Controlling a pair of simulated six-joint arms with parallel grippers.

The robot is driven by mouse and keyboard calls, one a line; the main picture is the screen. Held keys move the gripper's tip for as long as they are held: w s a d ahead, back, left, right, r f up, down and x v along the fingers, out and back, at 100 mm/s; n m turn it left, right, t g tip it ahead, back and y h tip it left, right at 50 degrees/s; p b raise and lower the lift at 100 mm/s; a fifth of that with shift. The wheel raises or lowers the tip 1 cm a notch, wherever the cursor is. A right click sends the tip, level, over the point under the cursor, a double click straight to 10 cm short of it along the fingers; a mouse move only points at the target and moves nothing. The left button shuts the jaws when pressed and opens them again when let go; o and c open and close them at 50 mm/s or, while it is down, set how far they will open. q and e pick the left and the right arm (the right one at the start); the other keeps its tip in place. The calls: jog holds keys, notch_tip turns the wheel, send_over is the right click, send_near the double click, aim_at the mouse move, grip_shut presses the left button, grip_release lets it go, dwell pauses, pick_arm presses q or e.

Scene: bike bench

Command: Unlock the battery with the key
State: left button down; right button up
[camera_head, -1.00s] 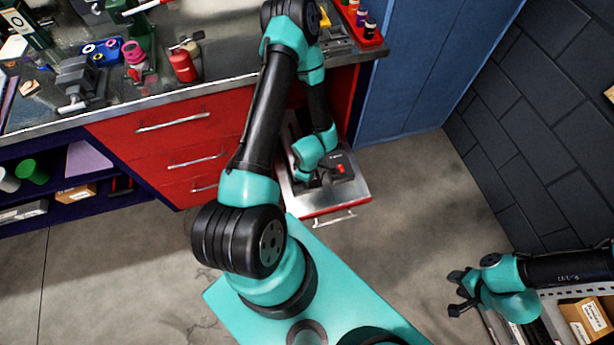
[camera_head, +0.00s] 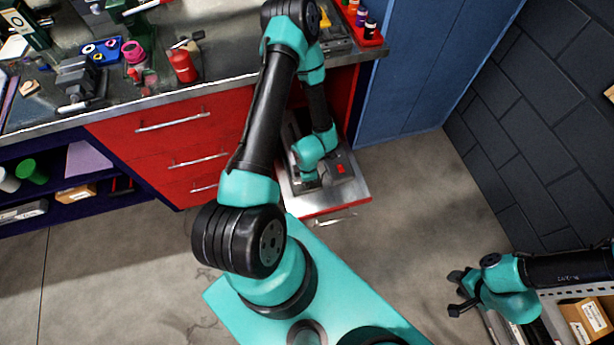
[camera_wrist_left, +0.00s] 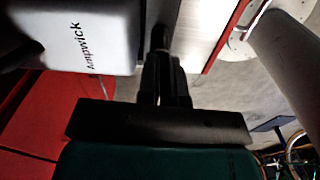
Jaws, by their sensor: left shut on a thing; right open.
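The battery is a pale grey box marked "Ampwick" (camera_wrist_left: 88,35) at the upper left of the left wrist view. In the head view, a grey case with a red patch (camera_head: 341,168) sits in the open drawer. My left gripper (camera_wrist_left: 161,50) is over the drawer, pointing down beside the battery, and is shut on a small dark thing. That thing is taken to be the key, but the fingers and shadow hide its shape. The battery's lock cannot be made out. My right gripper (camera_head: 459,293) is open and empty at the lower right, away from the drawer.
The open drawer (camera_head: 352,198) juts from the red cabinet (camera_head: 150,150). The bench top holds a vise (camera_head: 80,82), a red can (camera_head: 183,66) and a red tray of bottles (camera_head: 362,35). A blue cabinet (camera_head: 420,75) stands right of the drawer. Boxes (camera_head: 585,318) lie beneath my right arm.

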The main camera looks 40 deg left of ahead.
dwell(0.3)
pick_arm(q)
jog(key=c, duration=1.3)
grip_release()
notch_tip(320, 180, up, 17)
jog(key=shift+r, duration=0.2)
jog(key=d+f+m+h, duration=0.1)
jog(key=d+m, duration=0.3)
jog(key=m, duration=0.5)
jog(key=w+d+f+m+h, duration=0.1)
jog(key=d+f+m, duration=0.2)
jog(key=m, duration=0.6)
jog(key=d+f+m+h, duration=0.1)
jog(key=d+f+m, duration=0.1)
jog(key=d+m, duration=0.4)
jog(key=shift+w+f+m+t+h, duration=0.2)
jog(key=shift+m, duration=0.7)
jog(key=shift+w+f+m+t+h, duration=0.15)
jog(key=shift+m+t+h, duration=0.05)
jog(key=shift+m, duration=0.7)
